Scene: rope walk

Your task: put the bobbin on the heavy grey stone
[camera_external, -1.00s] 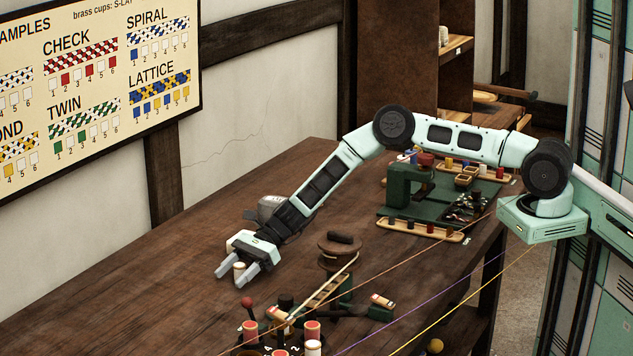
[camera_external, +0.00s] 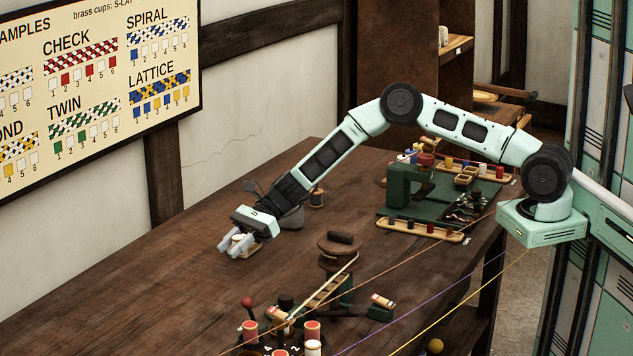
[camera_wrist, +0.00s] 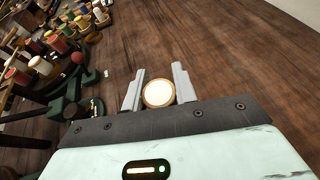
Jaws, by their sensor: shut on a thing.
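The bobbin (camera_wrist: 158,93), with a pale round end and a tan rim, sits between the two fingers of my gripper (camera_external: 237,246). My gripper (camera_wrist: 158,88) is shut on it. In the external view the fingers hide much of the bobbin, and I cannot tell how high it is above the table. A grey rounded thing (camera_external: 291,219) stands behind my wrist, partly hidden by it. It may be the heavy grey stone, but I cannot tell for sure. It does not show in the wrist view.
The wooden table (camera_external: 150,290) is bare to the left. A wooden reel (camera_external: 340,245) stands right of my gripper. A small spool (camera_external: 316,198) stands behind my forearm. A green machine (camera_external: 405,187) is farther back. Red-topped spools (camera_external: 312,330) stand at the front, near stretched cords.

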